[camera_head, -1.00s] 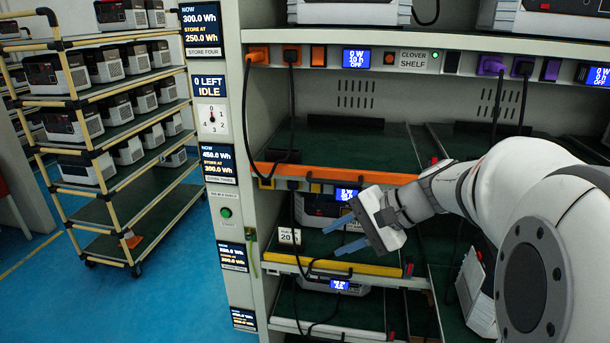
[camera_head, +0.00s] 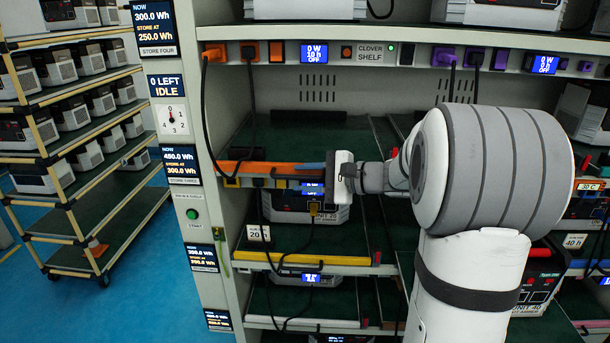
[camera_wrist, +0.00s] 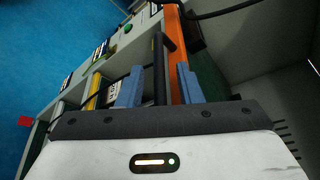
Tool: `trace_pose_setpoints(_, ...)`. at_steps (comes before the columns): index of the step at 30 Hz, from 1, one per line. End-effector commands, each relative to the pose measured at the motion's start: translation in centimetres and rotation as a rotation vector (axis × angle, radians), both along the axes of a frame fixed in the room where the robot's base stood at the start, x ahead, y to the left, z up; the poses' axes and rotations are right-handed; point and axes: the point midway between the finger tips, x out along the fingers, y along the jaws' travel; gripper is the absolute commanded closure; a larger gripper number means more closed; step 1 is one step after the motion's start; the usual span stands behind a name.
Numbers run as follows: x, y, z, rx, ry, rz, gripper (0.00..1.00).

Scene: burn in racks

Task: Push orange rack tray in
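The orange rack tray (camera_head: 262,169) shows by its orange front edge at the middle shelf, with a dark green deck behind it. The same orange edge (camera_wrist: 175,50) runs upward in the wrist view, just beyond my right finger. My gripper (camera_head: 300,177) is at the right part of this edge, with its blue fingers pointing left. In the wrist view, my gripper (camera_wrist: 158,84) has its two fingers apart. A dark bar (camera_wrist: 160,72) shows in the gap between them, with space on both sides. I cannot tell whether a finger touches the tray.
Black cables (camera_head: 252,110) hang from the socket strip past the tray's left part. Below is a tray with a yellow edge (camera_head: 310,260) and a unit (camera_head: 290,205) behind it. A loaded trolley (camera_head: 75,205) stands left. Blue floor is free between trolley and rack.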

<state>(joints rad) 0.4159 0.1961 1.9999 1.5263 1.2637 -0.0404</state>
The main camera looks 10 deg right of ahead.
Motion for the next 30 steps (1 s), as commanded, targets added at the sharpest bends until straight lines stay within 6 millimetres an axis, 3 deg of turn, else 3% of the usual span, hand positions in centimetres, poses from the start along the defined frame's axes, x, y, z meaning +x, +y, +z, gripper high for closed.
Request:
trace_pose_setpoints(9,0.24,0.31,-0.14,-0.002,0.001,-0.001,0.68)
trace_pose_setpoints(21,0.23,0.26,-0.13,-0.001,0.000,-0.002,0.99)
trace_pose_setpoints(30,0.22,0.14,-0.14,-0.002,0.001,-0.002,1.00)
